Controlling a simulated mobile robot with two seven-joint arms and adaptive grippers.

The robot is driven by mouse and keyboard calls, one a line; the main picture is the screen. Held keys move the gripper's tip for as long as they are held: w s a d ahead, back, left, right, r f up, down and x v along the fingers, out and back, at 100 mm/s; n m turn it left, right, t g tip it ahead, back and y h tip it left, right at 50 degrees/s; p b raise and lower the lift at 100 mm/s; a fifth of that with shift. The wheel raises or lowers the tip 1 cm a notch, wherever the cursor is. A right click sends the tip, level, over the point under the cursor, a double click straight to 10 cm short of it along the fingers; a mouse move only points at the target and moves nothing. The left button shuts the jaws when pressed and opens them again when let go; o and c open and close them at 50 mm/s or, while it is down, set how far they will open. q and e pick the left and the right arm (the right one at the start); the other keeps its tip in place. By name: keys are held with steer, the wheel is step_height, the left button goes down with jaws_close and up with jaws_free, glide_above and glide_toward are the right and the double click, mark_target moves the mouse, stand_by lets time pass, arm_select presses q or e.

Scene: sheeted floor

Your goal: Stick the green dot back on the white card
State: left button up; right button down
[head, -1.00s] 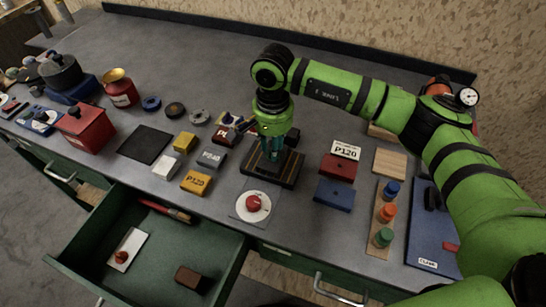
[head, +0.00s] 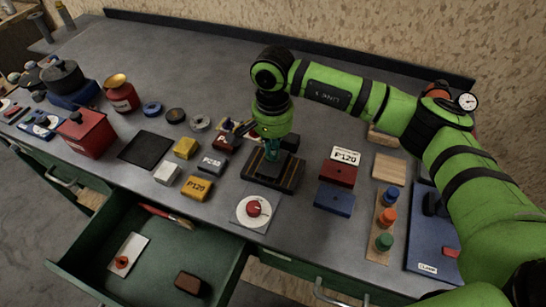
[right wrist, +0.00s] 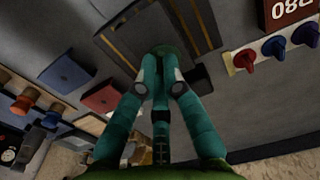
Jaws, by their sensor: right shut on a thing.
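My right gripper (head: 270,155) points down over a dark block with tan stripes (head: 262,180) in the middle of the bench. In the right wrist view its teal fingers (right wrist: 162,82) are closed together. A small green piece (right wrist: 166,50) shows at the fingertips, mostly hidden by them; I cannot tell whether it touches the block. A white card (head: 136,243) with a red ring-like piece lies in the open drawer. No green dot is clearly seen on any card. My left gripper is not in view.
A red knob on a white disc (head: 255,208) stands at the bench's front edge. Red (head: 338,172) and blue blocks (head: 334,198) and a strip of coloured knobs (head: 379,255) lie to the right. The open drawer (head: 205,240) juts out in front. Several small blocks lie left.

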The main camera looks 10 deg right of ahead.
steer(key=shift+r+p, duration=0.55)
steer(key=shift+r, duration=1.15)
steer(key=shift+r, duration=0.15)
steer(key=shift+r+p, duration=0.6)
steer(key=shift+r, duration=1.25)
steer(key=shift+d, duration=0.1)
